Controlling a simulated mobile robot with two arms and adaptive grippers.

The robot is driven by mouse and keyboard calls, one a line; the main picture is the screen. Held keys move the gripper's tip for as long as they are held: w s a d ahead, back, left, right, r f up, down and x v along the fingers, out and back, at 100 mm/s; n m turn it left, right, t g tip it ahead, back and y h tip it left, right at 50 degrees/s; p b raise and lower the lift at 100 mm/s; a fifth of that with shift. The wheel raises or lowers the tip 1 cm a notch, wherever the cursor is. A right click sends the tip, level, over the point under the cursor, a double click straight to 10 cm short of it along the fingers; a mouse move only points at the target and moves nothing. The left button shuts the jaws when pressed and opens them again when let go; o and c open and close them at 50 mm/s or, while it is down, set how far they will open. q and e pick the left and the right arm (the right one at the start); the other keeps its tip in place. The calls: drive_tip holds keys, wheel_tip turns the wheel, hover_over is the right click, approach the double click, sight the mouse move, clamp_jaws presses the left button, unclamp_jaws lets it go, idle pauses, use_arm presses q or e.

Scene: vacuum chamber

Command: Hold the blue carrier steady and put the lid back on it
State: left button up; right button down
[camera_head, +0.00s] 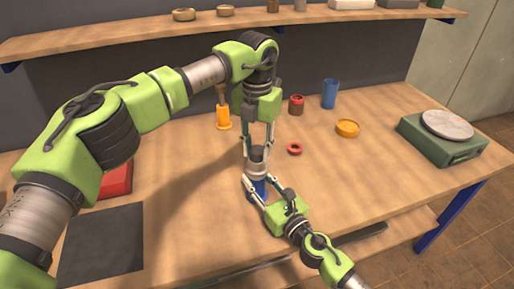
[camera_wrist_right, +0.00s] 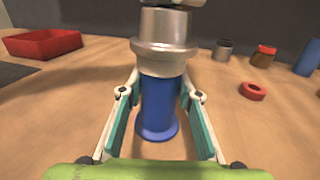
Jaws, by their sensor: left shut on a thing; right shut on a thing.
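The blue carrier (camera_head: 258,188) stands upright on the wooden bench, near its front edge. My right gripper (camera_head: 262,184) is shut around its sides from the front right. In the right wrist view the carrier's blue body (camera_wrist_right: 158,105) shows between the two fingers, with a wider foot on the bench. The silver lid (camera_wrist_right: 163,45) is directly above the carrier, in line with it; I cannot tell whether it is fully seated. My left gripper (camera_head: 258,146) points down from above and is shut on the lid, which also shows in the head view (camera_head: 257,168).
A red ring (camera_head: 294,148), a yellow-orange ring-like piece (camera_head: 347,128), a red-topped jar (camera_head: 296,105), a blue cup (camera_head: 329,94) and an orange tool (camera_head: 223,115) stand behind. A green scale (camera_head: 445,140) is at right. A red tray (camera_head: 117,181) and dark mat (camera_head: 100,245) lie left.

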use_arm(q)
drive_tip(key=m, duration=0.7)
drive_tip(key=shift+m, duration=0.3)
drive_tip(key=m, duration=0.7)
drive_tip(key=o, duration=1.3)
wheel_tip(320, 180, up, 12)
use_arm(e)
drive_tip(key=c, duration=1.4)
unclamp_jaws()
